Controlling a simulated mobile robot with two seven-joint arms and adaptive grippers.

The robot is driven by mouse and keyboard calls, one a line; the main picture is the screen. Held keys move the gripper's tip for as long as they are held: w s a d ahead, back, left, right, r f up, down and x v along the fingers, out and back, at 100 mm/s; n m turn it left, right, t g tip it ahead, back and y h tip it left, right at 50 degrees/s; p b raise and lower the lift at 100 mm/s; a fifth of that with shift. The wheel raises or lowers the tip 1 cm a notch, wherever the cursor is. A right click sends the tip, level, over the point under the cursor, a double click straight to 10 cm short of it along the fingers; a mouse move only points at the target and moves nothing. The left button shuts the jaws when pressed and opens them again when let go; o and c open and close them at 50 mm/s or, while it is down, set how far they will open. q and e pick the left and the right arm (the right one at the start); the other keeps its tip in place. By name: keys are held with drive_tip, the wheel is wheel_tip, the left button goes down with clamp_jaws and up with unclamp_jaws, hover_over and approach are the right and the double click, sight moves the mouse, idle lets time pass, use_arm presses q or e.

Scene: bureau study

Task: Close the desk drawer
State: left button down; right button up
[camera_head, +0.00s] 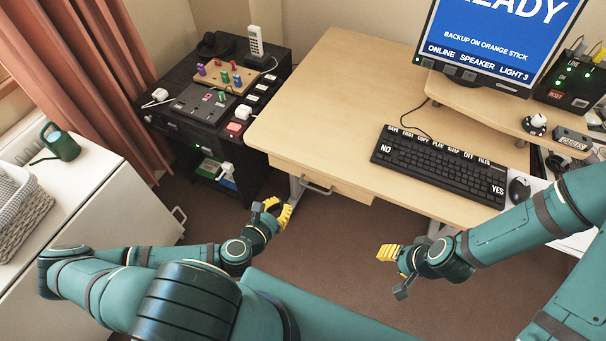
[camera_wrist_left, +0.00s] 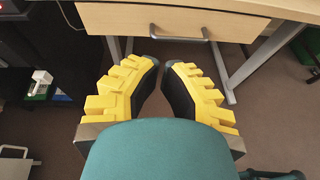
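The desk drawer (camera_head: 330,184) has a pale wood front with a grey bar handle (camera_head: 318,190), under the desk's left front edge. Its front fills the top of the left wrist view (camera_wrist_left: 120,20), with the handle (camera_wrist_left: 178,38) just beyond my fingertips. No drawer interior shows, and I cannot tell how far it stands out. My left gripper (camera_head: 277,208) is in front of and below the drawer, apart from the handle. Its yellow fingers (camera_wrist_left: 161,63) nearly meet at the tips, with nothing between them. My right gripper (camera_head: 392,270) is open and empty, further right before the desk.
The desk (camera_head: 330,90) holds a keyboard (camera_head: 440,165), a mouse (camera_head: 519,190) and a monitor (camera_head: 500,40). A black cabinet (camera_head: 165,130) with devices stands left of it. A white cabinet (camera_head: 110,210) is at the left. The brown floor before the drawer is clear.

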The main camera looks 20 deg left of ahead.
use_arm(q)
drive_tip(key=a+n, duration=0.1)
drive_tip(key=a, duration=0.1)
drive_tip(key=b, duration=0.2)
approach(300, 169)
drive_tip(key=shift+y, duration=0.4)
drive_tip(key=x, duration=0.6)
drive_tip(key=shift+w+d+f, duration=0.25)
drive_tip(key=shift+d+f, duration=0.05)
drive_tip(key=shift+f, duration=0.05)
drive_tip(key=shift+w, duration=0.5)
use_arm(e)
drive_tip(key=shift+w+d+f, duration=0.15)
drive_tip(key=shift+w+f, duration=0.05)
drive_tip(key=shift+f, duration=0.75)
